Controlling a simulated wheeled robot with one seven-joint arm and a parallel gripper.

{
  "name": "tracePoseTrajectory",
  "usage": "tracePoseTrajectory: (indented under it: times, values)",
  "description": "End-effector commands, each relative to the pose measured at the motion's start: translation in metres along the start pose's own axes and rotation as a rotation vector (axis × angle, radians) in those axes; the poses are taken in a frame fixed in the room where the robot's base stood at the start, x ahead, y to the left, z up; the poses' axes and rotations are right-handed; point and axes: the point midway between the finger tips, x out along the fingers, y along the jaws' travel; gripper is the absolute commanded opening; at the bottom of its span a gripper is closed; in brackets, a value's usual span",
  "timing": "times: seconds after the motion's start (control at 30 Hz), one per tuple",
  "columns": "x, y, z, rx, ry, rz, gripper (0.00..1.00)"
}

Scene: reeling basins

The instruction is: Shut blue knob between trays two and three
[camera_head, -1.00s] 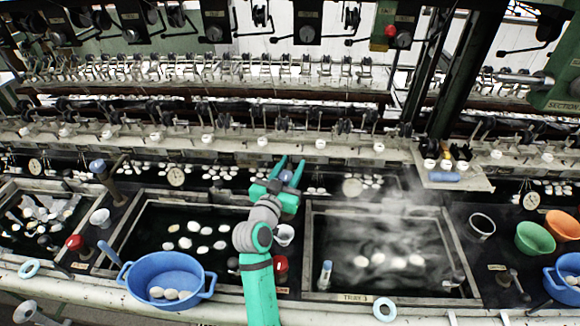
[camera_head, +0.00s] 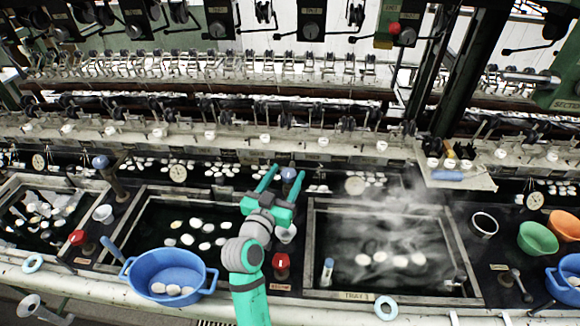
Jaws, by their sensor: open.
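The steaming tray on the right (camera_head: 452,215) has a label on its front edge that seems to read TRAY 3. The middle tray (camera_head: 125,222) holds dark water and white cocoons. On the strip between them is a blue knob (camera_head: 289,174), partly hidden by my gripper. My gripper (camera_head: 289,169) is open and empty, its two teal fingers pointing away toward the back. In the picture the knob shows between the fingertips; I cannot tell its depth relative to them. A red knob (camera_head: 281,261) stands nearer on the same strip.
Another blue knob (camera_head: 101,162) stands on a post left of the middle tray. A blue basin (camera_head: 165,269) sits at the front. A white cup (camera_head: 286,234) is beside my arm. Green (camera_head: 538,239) and orange bowls (camera_head: 564,226) stand at the right. Reeling machinery spans the back.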

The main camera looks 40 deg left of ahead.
Motion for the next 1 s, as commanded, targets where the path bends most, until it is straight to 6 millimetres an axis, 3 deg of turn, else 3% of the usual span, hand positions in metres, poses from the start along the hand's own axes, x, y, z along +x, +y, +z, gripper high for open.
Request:
tracePoseTrajectory:
  times: [0.2,0.4,1.0]
  values:
    - [-0.035,0.003,0.001,0.000,-0.001,0.005,0.53]
    - [-0.050,0.000,0.000,0.001,-0.001,0.001,0.53]
    - [-0.051,0.003,0.000,0.000,-0.001,0.005,0.53]
